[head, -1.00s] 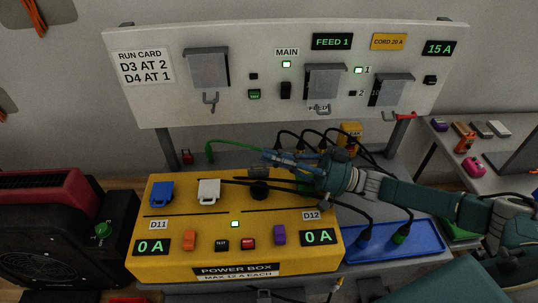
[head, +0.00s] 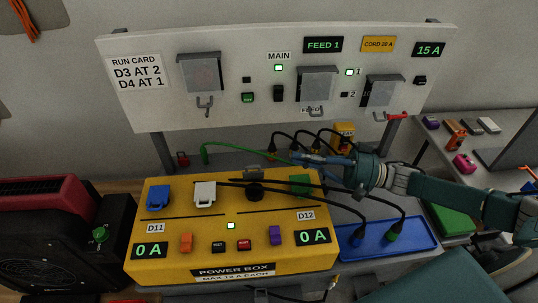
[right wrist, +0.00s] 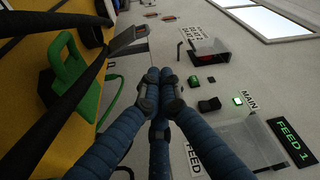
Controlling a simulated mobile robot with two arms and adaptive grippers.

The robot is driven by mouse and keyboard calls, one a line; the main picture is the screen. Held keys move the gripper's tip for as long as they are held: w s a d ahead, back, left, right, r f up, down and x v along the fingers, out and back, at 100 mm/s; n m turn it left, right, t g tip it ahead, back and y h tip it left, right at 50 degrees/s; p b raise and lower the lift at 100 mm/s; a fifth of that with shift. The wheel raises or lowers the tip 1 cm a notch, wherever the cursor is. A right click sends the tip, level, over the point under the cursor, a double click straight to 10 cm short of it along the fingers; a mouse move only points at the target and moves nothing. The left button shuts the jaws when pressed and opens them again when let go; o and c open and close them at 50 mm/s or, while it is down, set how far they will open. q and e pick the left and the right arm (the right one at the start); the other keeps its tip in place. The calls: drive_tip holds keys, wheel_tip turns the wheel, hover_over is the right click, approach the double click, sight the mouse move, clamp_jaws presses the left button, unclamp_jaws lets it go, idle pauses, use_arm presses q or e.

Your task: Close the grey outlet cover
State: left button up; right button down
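The grey outlet cover (head: 254,173) stands raised at the back edge of the yellow power box (head: 175,262), behind a dark round outlet or plug (head: 255,191); I cannot tell which. It also shows in the right wrist view (right wrist: 130,38), to the upper left of the fingers. My right gripper (head: 297,157) is above and behind the box's right back corner, to the right of the raised cover and apart from it. Its blue fingertips meet with nothing between them in the right wrist view (right wrist: 159,76). My left gripper is out of view.
A green cover (head: 301,184) sits right of the grey one; blue (head: 158,197) and pale (head: 205,193) covers are left. Black cables (head: 350,205) cross above the box towards a blue tray (head: 413,241). A panel (head: 232,90) stands behind.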

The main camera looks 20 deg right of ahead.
sight(253, 172)
drive_tip(key=shift+w+r+m+h, duration=0.4)
drive_tip(key=shift+w+m, duration=0.2)
drive_tip(key=shift+m, duration=0.4)
drive_tip(key=a+p, duration=0.2)
drive_tip(key=a, duration=0.1)
drive_tip(key=w+a+p, duration=0.1)
drive_tip(key=a, duration=0.2)
drive_tip(key=w+a+p, duration=0.1)
drive_tip(key=a+p, duration=0.1)
drive_tip(key=a, duration=0.1)
drive_tip(key=shift+a+p, duration=0.1)
drive_tip(key=shift+p, duration=0.25)
drive_tip(key=shift+f, duration=0.1)
